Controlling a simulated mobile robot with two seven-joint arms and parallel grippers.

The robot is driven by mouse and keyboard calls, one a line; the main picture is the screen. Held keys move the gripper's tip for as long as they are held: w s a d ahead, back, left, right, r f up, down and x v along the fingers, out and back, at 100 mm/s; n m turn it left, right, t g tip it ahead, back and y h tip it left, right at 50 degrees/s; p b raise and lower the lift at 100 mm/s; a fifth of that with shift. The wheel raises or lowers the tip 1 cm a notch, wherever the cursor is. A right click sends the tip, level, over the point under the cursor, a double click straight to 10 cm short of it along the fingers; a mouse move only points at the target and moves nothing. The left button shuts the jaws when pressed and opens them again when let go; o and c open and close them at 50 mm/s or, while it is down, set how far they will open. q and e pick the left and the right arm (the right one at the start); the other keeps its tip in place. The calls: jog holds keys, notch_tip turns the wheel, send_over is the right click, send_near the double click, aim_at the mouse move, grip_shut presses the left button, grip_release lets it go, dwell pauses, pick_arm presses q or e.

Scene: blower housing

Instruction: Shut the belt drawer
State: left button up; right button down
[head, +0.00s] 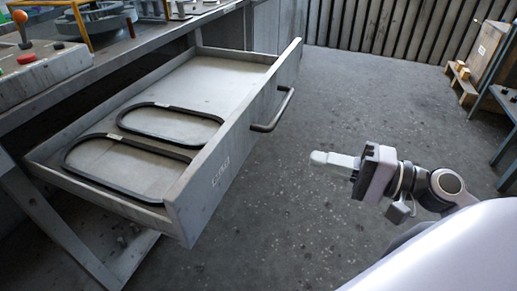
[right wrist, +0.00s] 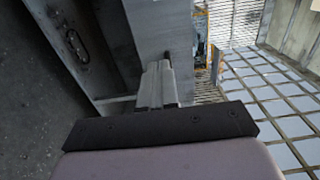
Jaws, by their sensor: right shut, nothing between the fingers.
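The belt drawer (head: 222,172) is pulled well out from under the workbench in the head view. Two black belts (head: 170,122) lie flat on its floor. A dark bar handle (head: 272,112) is on its front panel. My right gripper (head: 318,158) is shut and empty, in front of the drawer front and to the right of the handle, apart from it. In the right wrist view its closed fingers (right wrist: 157,85) point at grey metal surfaces that I cannot identify for sure. My left gripper is not in view.
The workbench top (head: 110,62) above the drawer carries a control box (head: 40,65) with a red button and an orange-knobbed lever. Open grey floor (head: 340,90) lies right of the drawer. A wooden crate (head: 485,50) stands at the far right.

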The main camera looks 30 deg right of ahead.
jog(key=p, duration=0.2)
send_near(243, 142)
jog(key=x, duration=0.4)
jog(key=shift+w+a, duration=0.4)
jog(key=shift+w+a+p, duration=0.45)
jog(key=shift+w+p, duration=0.05)
jog(key=shift+w, duration=0.05)
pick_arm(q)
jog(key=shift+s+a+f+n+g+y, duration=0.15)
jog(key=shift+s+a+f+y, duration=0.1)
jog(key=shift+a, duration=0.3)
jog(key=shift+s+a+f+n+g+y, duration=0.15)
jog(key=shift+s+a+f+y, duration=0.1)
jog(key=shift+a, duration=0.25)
pick_arm(e)
jog(key=shift+a, duration=0.1)
jog(key=shift+w, duration=0.1)
